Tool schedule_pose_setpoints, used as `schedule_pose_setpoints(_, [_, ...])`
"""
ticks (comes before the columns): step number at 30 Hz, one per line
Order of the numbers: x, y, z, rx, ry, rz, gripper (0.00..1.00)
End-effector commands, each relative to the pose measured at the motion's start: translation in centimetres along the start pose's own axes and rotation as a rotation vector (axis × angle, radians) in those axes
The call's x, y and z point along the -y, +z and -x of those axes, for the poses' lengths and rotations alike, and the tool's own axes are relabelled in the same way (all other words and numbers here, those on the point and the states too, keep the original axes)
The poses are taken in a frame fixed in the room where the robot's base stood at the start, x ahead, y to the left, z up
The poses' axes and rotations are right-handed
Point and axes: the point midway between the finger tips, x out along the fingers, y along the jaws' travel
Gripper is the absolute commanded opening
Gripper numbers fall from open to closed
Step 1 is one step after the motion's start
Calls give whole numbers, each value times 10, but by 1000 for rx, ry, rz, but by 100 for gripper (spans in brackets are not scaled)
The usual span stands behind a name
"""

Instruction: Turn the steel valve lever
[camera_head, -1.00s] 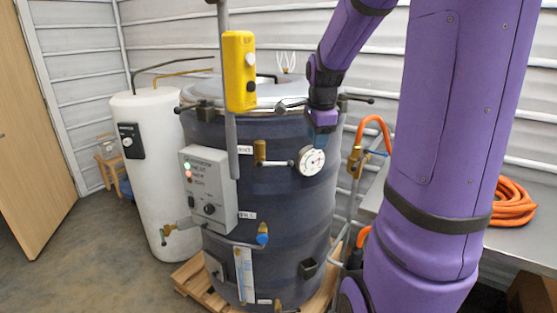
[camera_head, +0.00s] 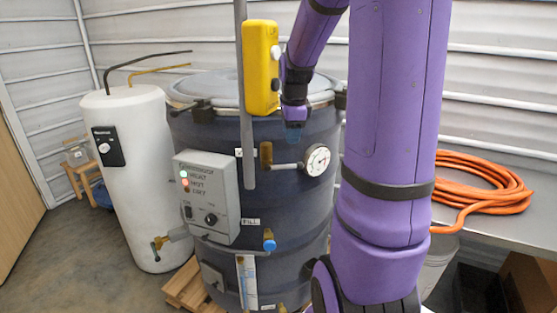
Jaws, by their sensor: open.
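The dark drum-shaped vessel (camera_head: 290,205) stands in the middle. A brass fitting (camera_head: 265,154) on its front has a short steel bar (camera_head: 285,166) running right toward a round white dial gauge (camera_head: 317,160). I cannot tell whether this bar is the valve lever or a pipe. My gripper (camera_head: 294,137) points down, in front of the vessel, just above the bar and left of the gauge in the picture. It is open and empty; its fingers are small and dark, and contact with the bar cannot be made out.
A yellow box (camera_head: 261,68) on a grey upright pole (camera_head: 246,125) stands close left of my gripper. A grey control box (camera_head: 206,197) and a blue-capped valve (camera_head: 269,240) sit lower. A white tank (camera_head: 135,180) stands left. An orange hose (camera_head: 490,182) lies on the bench (camera_head: 500,232).

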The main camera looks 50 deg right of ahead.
Motion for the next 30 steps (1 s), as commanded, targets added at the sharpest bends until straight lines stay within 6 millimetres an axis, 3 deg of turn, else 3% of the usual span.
schedule_pose_setpoints(5, [-1,0,-15,-1,5,0,40])
schedule_pose_setpoints(18, [-1,0,-88,0,4,1,40])
schedule_pose_setpoints(24, [0,0,-104,0,2,0,40])
schedule_pose_setpoints(30, [0,0,-108,0,0,0,40])
